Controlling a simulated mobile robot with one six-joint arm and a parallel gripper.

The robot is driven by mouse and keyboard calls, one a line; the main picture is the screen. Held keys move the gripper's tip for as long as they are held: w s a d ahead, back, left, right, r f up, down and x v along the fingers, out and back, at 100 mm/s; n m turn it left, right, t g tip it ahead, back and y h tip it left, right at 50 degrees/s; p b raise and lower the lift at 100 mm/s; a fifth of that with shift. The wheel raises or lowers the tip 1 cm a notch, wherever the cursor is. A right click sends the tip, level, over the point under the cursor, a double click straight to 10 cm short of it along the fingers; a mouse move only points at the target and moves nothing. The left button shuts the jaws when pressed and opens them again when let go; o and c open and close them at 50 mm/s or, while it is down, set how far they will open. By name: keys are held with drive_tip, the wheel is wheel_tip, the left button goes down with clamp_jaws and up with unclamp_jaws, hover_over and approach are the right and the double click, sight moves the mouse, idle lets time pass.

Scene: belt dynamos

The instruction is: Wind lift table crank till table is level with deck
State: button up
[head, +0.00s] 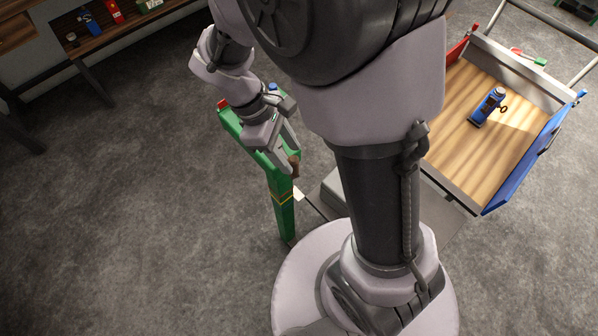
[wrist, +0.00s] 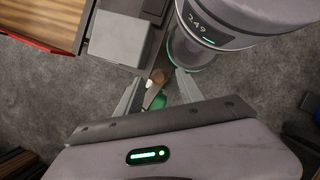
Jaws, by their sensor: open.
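My gripper (head: 290,158) is open at the head of a green post (head: 283,212). A brown knob (head: 294,168), which looks like the crank's handle, is at its fingertips. In the wrist view the brown knob (wrist: 158,76) shows between the two spread fingers (wrist: 160,80), with a green part below it. I cannot tell whether a finger touches the knob; the crank arm is mostly hidden. A wood-topped platform (head: 455,150) with red and blue sides stands at the right in the head view. I cannot tell its height against any deck.
A blue device (head: 487,106) stands on the wood top. A grey box (head: 333,194) sits low between the post and the platform. My own arm column hides part of the middle. A shelf (head: 105,28) with small items is at the upper left. The floor at left is clear.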

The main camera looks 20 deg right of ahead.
sight(298, 175)
drive_tip(key=b+x, duration=0.2)
drive_tip(key=x, duration=0.4)
drive_tip(key=shift+f, duration=0.1)
drive_tip(key=shift+c, duration=0.5)
clamp_jaws()
idle(0.6)
